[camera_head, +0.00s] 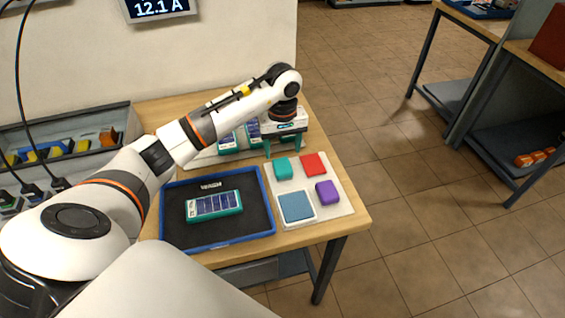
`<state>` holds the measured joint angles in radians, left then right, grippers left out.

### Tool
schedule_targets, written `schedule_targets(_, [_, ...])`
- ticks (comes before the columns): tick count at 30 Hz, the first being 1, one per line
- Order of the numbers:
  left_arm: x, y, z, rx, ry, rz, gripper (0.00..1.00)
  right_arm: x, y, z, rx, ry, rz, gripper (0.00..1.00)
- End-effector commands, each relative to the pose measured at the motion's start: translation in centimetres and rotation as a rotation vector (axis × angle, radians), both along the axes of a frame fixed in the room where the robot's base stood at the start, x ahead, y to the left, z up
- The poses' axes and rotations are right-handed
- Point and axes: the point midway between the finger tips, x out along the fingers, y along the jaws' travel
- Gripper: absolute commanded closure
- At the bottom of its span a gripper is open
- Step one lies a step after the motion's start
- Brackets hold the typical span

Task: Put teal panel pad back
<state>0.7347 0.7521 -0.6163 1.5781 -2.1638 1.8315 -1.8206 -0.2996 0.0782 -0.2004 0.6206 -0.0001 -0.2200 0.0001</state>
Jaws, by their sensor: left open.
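A small teal pad (283,169) sits on a pale board (338,206) at the right of the wooden table. My left gripper (284,147) points down just behind the teal pad in the picture. Its fingers are apart and nothing shows between them. I cannot tell the exact height of the fingertips above the board. A teal-cased panel unit (214,205) with dark cells lies in a blue-rimmed tray (223,243). My right gripper is not in view.
The board also bears a red square (314,164), a purple pad (327,192) and a white-edged blue square (296,206). More teal-cased panels (228,141) lie at the back, partly behind my arm. A grey bin (103,118) stands at the left.

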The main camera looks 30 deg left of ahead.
Motion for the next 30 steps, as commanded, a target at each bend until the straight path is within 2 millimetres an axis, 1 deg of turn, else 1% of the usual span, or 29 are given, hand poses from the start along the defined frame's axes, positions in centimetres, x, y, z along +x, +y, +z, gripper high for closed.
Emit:
schedule_targets(1, [0.1, 0.1, 0.9, 0.001, -0.005, 0.001, 0.35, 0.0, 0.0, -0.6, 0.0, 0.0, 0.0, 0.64])
schedule_targets(4, [0.1, 0.0, 2.6, 0.0, -0.004, 0.0, 0.35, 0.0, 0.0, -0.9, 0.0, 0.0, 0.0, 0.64])
schedule_targets(9, [0.0, 0.0, 4.1, 0.001, -0.001, 0.001, 0.35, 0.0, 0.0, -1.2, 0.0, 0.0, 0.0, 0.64])
schedule_targets(13, [0.0, 0.0, 4.4, 0.001, 0.001, 0.001, 0.35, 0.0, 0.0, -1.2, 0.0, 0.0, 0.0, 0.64])
schedule_targets(30, [0.0, 0.0, 4.4, -0.001, 0.001, 0.001, 0.35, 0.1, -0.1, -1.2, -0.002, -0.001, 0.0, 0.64])
